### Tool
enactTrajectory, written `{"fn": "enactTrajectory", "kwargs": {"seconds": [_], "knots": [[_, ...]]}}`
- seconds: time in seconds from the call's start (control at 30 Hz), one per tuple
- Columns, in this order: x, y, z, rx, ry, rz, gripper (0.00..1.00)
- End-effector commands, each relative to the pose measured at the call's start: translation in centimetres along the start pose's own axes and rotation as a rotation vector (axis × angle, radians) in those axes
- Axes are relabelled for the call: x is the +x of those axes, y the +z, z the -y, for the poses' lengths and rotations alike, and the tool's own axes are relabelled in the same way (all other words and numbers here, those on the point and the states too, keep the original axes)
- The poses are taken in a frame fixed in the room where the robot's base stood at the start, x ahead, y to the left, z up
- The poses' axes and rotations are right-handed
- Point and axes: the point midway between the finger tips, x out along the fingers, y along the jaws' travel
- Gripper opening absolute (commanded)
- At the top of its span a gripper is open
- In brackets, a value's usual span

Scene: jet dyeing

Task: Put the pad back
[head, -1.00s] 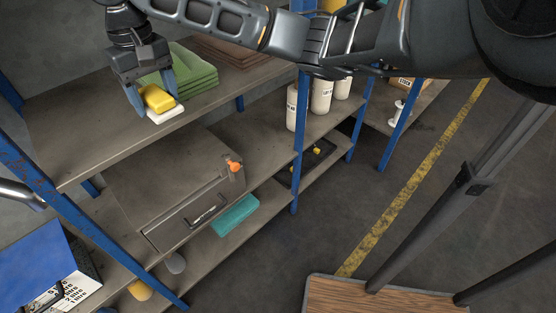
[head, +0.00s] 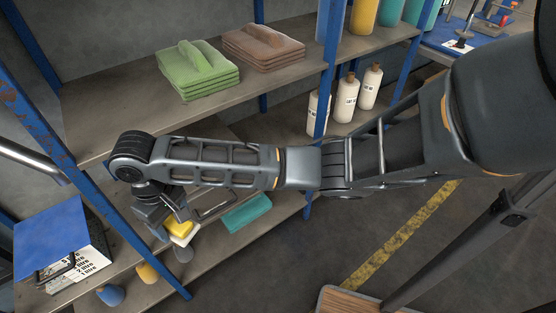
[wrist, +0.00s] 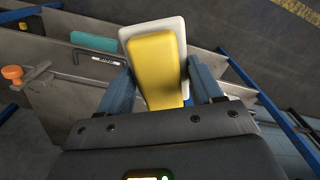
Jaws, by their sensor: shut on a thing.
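The pad is a yellow block (head: 181,228) on a thin white base. My gripper (head: 167,222) is shut on it and holds it low, at the front of the shelving, below the upper shelf (head: 110,137). In the wrist view the yellow pad (wrist: 158,65) sits between the two fingers of my gripper (wrist: 163,88), with its white base showing around the far end.
Green folded cloths (head: 198,78) and brown ones (head: 263,50) lie on the upper shelf, with bare shelf to their left. A teal block (head: 246,213) lies on the lower shelf. White bottles (head: 346,98) stand right of a blue post (head: 323,90).

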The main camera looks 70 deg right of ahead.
Motion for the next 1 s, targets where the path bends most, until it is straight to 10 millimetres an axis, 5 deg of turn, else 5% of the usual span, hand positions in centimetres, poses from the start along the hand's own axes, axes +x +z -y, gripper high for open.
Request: {"fn": "enactTrajectory", "kwargs": {"seconds": [0.13,0.3,1.0], "knots": [[4.2,0.5,4.4,-0.102,0.000,0.004,0.37],[4.9,-0.2,6.2,-0.142,0.004,0.001,0.37],[6.4,0.9,5.1,-0.129,0.004,0.003,0.37]]}}
